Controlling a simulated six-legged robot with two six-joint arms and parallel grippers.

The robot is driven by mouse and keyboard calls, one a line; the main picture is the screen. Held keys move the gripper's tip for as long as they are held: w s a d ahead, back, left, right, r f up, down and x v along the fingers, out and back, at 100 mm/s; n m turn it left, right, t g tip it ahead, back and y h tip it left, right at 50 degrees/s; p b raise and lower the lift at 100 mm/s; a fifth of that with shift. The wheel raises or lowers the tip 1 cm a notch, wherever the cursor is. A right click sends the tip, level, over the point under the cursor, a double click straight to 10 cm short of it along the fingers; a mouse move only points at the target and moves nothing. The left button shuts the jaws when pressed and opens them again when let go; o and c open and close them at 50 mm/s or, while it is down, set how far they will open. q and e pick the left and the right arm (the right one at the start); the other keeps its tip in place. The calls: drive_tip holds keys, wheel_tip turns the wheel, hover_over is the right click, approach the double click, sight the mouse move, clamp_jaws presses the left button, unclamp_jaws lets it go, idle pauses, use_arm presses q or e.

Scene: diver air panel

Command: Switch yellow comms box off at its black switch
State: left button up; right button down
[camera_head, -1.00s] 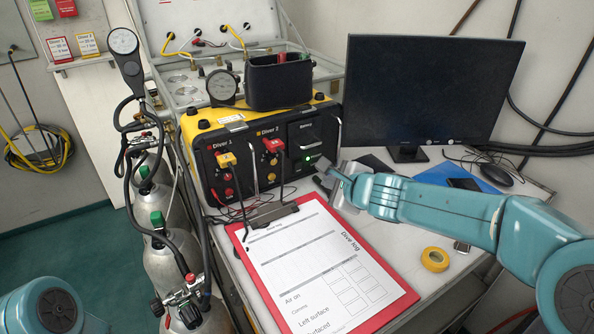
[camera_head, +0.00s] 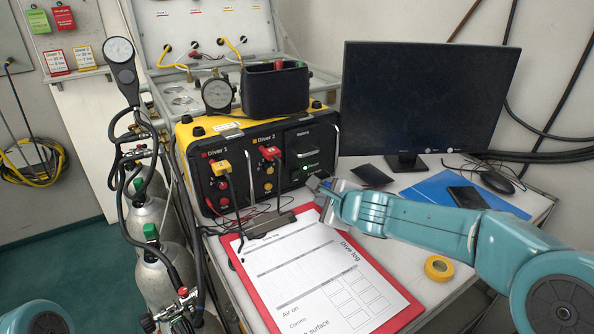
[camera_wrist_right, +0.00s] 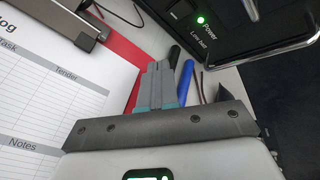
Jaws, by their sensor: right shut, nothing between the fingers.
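The yellow comms box (camera_head: 185,136) stands at the back of the table, its black front panel facing me. A green power light (camera_head: 307,168) glows at the right of that panel. The light also shows in the wrist view (camera_wrist_right: 200,20), with a small black switch (camera_wrist_right: 181,9) just beside it. My right gripper (camera_head: 316,184) is close in front of the panel's lower right corner, below the light. In the wrist view its fingers (camera_wrist_right: 160,85) are shut and empty, apart from the switch. My left gripper is out of view.
A red clipboard (camera_head: 408,309) with a dive log lies in front of the box. A blue and a dark pen (camera_wrist_right: 185,80) lie beyond my fingers. A monitor (camera_head: 430,95), phone (camera_head: 467,197) and yellow tape roll (camera_head: 438,267) are to the right. Gas cylinders (camera_head: 160,280) stand left.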

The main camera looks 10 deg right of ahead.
drive_tip(key=p, duration=0.3)
approach(298, 179)
drive_tip(key=w+f, duration=0.2)
drive_tip(key=shift+w+a+f, duration=0.1)
drive_tip(key=shift+f, duration=0.25)
drive_tip(key=shift+w+a+p, duration=0.2)
drive_tip(key=shift+w+p, duration=0.4)
drive_tip(key=shift+w+a+f, duration=0.1)
drive_tip(key=shift+w+f, duration=0.05)
drive_tip(key=shift+w, duration=0.05)
idle(0.8)
drive_tip(key=shift+w+a+p, duration=0.15)
drive_tip(key=shift+w+p, duration=0.25)
drive_tip(key=shift+p, duration=0.1)
drive_tip(key=shift+w+a+p, duration=0.1)
drive_tip(key=shift+w+p, duration=0.15)
drive_tip(key=shift+p, duration=0.15)
idle(0.6)
